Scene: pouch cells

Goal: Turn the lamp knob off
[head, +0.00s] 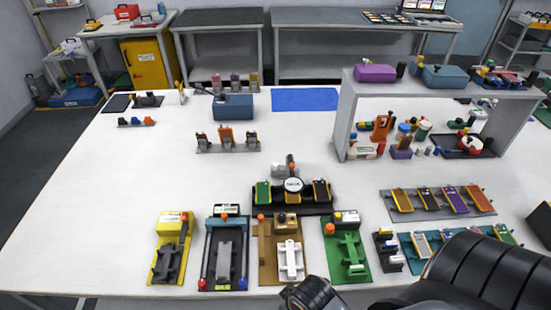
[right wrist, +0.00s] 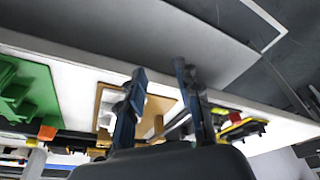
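A round white-faced head with a dark rim (head: 292,184) stands on a grey post behind the front fixtures; it may be the lamp, but I cannot tell. I cannot make out a lamp knob for certain. Small orange round parts sit on the brown fixture (head: 265,262) and the green fixture (head: 358,270). My right arm comes in from the lower right of the head view, with its fingers hidden there. In the right wrist view my right gripper (right wrist: 160,85) has its two fingers apart with nothing between them, near the table's front edge. My left gripper is not in view.
A yellow fixture (head: 165,268) and a dark-framed fixture (head: 210,283) stand left of the brown one. A grey shelf (head: 344,125) stands at the right back. The table's left side (head: 90,190) is clear.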

